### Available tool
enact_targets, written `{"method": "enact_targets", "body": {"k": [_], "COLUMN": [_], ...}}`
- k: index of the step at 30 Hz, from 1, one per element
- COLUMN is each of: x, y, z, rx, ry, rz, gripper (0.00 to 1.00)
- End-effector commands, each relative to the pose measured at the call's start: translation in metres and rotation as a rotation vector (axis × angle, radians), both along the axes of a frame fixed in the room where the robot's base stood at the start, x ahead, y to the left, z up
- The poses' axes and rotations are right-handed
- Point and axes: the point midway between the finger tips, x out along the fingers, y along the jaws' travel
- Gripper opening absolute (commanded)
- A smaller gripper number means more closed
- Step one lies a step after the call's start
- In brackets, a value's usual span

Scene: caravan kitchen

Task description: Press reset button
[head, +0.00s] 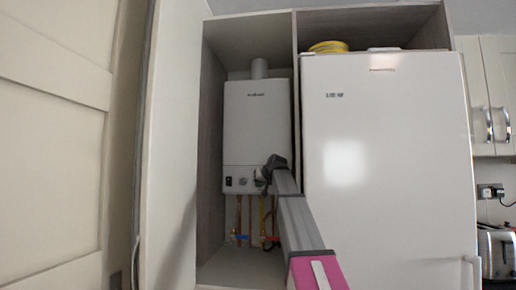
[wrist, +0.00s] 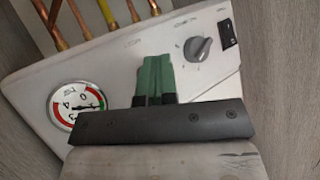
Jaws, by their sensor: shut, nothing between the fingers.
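The white boiler (head: 257,120) hangs in the open cupboard, with a control panel along its lower front. In the wrist view the panel (wrist: 120,75) shows upside down, with a grey round knob (wrist: 200,50) and a black rectangular button or switch (wrist: 229,33); I cannot tell whether this is the reset button. A round pressure gauge (wrist: 82,103) is on the left there. My gripper (wrist: 154,58) is shut and empty, its green fingers in front of the panel between gauge and knob. They hide part of the panel; contact cannot be told. My gripper (head: 266,170) covers the panel's right side in the head view.
Copper pipes (wrist: 107,12) with valves run below the boiler. The cupboard's grey side wall (head: 212,150) is close on the left, and a tall white fridge (head: 400,130) stands on the right. An open cream door (head: 170,130) stands at the cupboard's left edge.

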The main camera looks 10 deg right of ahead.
Motion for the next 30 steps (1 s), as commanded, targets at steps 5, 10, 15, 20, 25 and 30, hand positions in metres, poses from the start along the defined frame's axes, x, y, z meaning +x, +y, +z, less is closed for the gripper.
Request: {"method": "enact_targets", "body": {"k": [5,10,15,20,25,30], "x": [-0.017,-0.030,-0.041,-0.041,-0.041,-0.041], "y": [0.005,0.010,0.013,0.014,0.014,0.013], "z": [-0.001,-0.001,-0.001,0.000,0.000,0.000], "rx": [-0.001,0.000,0.001,0.001,0.001,0.001], "ry": [0.000,0.000,0.000,0.000,0.000,0.000], "rz": [0.000,0.000,0.000,0.000,0.000,0.000], "gripper": [0.00,0.00,0.00,0.00,0.00,0.00]}}
